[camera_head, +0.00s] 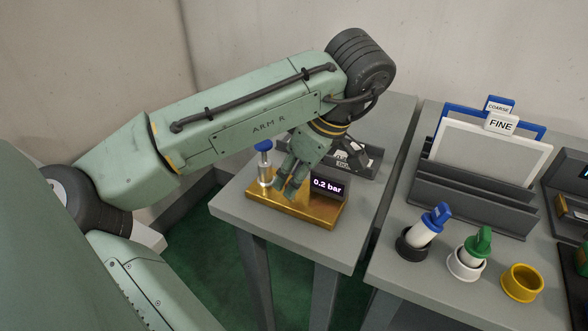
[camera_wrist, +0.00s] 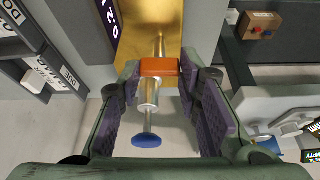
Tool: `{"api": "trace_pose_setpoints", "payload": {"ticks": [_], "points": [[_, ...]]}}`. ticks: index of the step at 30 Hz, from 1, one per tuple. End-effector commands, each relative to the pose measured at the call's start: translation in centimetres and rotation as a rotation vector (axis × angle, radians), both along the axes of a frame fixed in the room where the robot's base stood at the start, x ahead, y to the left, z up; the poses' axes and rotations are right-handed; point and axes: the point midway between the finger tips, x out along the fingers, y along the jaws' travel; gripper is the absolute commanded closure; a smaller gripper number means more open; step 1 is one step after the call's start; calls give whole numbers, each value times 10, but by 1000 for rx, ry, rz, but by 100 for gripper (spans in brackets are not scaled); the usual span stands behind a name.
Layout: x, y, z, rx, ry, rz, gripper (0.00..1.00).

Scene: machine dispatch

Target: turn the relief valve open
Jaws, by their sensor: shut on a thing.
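The relief valve unit is a brass base (camera_head: 318,212) with a small black display (camera_head: 328,187) reading 0.2 bar. A silver post with a blue knob (camera_head: 264,147) stands upright at the base's left end. My gripper (camera_head: 290,186) reaches down over the base between the post and the display. In the wrist view an orange handle (camera_wrist: 159,67) lies between my fingertips (camera_wrist: 160,72), and they are shut on it. The blue knob (camera_wrist: 146,140) and its silver post show between the fingers. In the head view my fingers hide the orange handle.
The unit sits on a grey table (camera_head: 235,205). A dark tray (camera_head: 366,165) is behind it. On the right table stand a rack (camera_head: 470,200) with panels marked COARSE and FINE, a blue-topped piece (camera_head: 427,228), a green-topped piece (camera_head: 473,250) and a yellow ring (camera_head: 521,283).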

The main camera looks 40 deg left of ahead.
Motion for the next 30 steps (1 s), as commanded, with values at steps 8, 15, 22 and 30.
{"api": "trace_pose_setpoints", "payload": {"ticks": [8,15,22,30], "points": [[0,0,0,-1,0,72,96],[0,0,0,-2,0,83,96],[0,0,0,-2,0,82,96],[0,0,0,-1,1,82,51]]}}
